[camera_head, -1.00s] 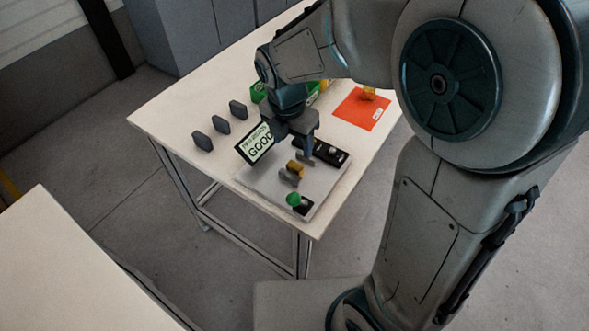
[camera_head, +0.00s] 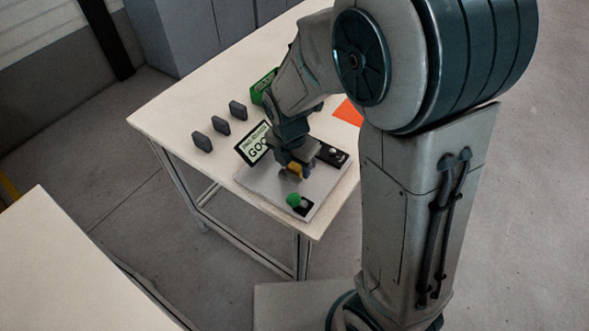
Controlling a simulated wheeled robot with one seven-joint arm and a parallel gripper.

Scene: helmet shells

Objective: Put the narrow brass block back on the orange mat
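A small brass-yellow block (camera_head: 295,169) sits on the grey plate (camera_head: 258,185) on the white table, with a grey piece at its front. Its width is hard to judge at this size. My gripper (camera_head: 294,170) is down over the block, its fingers beside it and partly covering it. I cannot tell whether the fingers touch or grip it. The orange mat (camera_head: 347,112) shows only as a corner behind my arm; the rest of it and anything on it are hidden.
A tilted display reading GOOD (camera_head: 256,145) stands left of my gripper. A green button (camera_head: 293,200) is at the plate's front, a black strip (camera_head: 332,154) behind. Several dark grey pieces (camera_head: 220,126) stand along the left. A green bin (camera_head: 264,86) is partly hidden.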

